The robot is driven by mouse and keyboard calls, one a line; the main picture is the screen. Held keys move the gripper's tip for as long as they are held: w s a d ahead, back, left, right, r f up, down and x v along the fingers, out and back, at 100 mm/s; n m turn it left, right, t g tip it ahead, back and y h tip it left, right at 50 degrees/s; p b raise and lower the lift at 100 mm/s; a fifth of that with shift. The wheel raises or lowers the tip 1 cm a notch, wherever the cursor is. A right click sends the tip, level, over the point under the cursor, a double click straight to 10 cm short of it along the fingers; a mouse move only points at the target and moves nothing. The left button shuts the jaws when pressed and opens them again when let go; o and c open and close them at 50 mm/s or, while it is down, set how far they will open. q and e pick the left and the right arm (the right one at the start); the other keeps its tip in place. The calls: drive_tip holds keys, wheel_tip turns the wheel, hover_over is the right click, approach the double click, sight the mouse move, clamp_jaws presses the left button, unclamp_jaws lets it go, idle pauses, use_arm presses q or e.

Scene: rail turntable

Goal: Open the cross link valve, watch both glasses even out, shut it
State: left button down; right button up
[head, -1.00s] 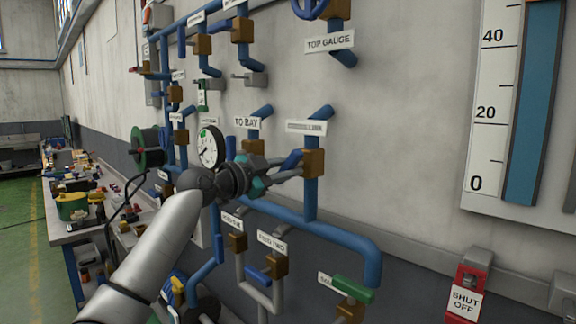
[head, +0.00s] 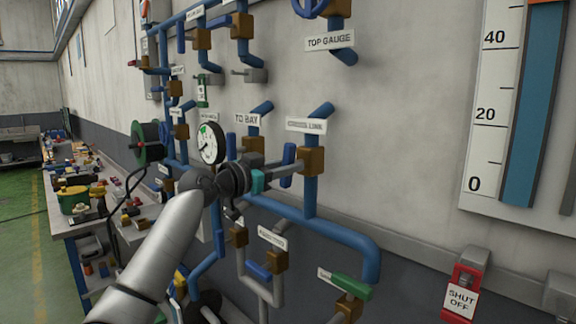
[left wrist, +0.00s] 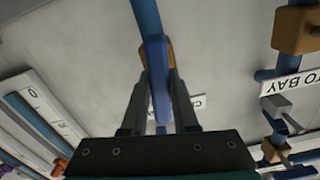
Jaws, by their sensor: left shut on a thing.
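The cross link valve has a brass body (head: 311,161) on a blue pipe under a CROSS LINK label (head: 306,125). Its blue lever (head: 287,166) stands nearly upright. My left gripper (head: 286,173) is shut on this lever, its fingers on either side. In the left wrist view the lever (left wrist: 160,82) lies between the two fingers, in front of the brass body, which is partly hidden. One tall glass (head: 533,110) with a blue column and a scale is at the right in the head view. Its top is cut off. I cannot make out a second glass.
A round gauge (head: 211,143) and the TO BAY valve label (head: 247,119) are left of the cross link valve. A green-handled valve (head: 352,286) and a red SHUT OFF tag (head: 463,292) are below. A cluttered bench (head: 100,225) stands at the left.

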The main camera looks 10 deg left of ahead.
idle(0.3)
use_arm(q)
drive_tip(key=c, duration=0.7)
unclamp_jaws()
drive_tip(key=shift+s, duration=0.1)
drive_tip(key=shift+b+v, duration=2.05)
drive_tip(key=shift+v, duration=5.5)
drive_tip(key=shift+f, duration=0.1)
